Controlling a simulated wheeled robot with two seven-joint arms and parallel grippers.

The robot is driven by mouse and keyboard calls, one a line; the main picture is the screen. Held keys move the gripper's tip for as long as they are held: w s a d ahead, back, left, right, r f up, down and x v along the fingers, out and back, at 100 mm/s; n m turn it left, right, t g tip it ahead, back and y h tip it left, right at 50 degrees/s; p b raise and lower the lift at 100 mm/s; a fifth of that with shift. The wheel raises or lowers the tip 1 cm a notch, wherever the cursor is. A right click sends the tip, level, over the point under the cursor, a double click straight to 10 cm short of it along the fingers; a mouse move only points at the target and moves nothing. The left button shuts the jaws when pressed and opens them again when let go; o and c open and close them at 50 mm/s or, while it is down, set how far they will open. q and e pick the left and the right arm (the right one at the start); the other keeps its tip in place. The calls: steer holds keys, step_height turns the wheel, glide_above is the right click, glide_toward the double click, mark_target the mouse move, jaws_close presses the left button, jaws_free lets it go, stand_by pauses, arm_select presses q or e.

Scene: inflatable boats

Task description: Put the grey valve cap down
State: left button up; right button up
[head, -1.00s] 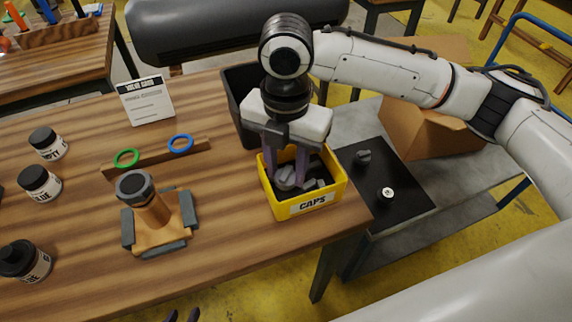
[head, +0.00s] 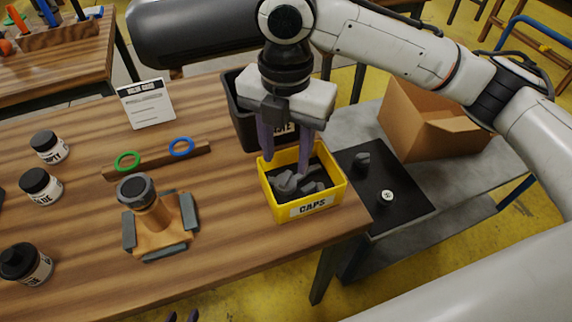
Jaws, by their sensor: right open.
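Grey valve caps (head: 285,183) lie in the yellow bin (head: 312,206) labelled CAPS, at the table's right end; they overlap, so single caps are hard to tell apart. My right gripper (head: 286,165) is above this bin with its fingers spread apart and nothing between them. Its fingertips are just above the caps, around the bin's back rim.
A black bin (head: 243,125) stands behind the yellow one. An orange valve with a grey top (head: 147,205) stands on the table, left of the bin. A rack (head: 158,160) with green and blue rings and several bottles are further left. A cardboard box (head: 425,125) is at right.

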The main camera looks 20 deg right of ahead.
mark_target(286, 177)
step_height(286, 177, up, 7)
steer(key=shift+f, duration=0.1)
stand_by(0.6)
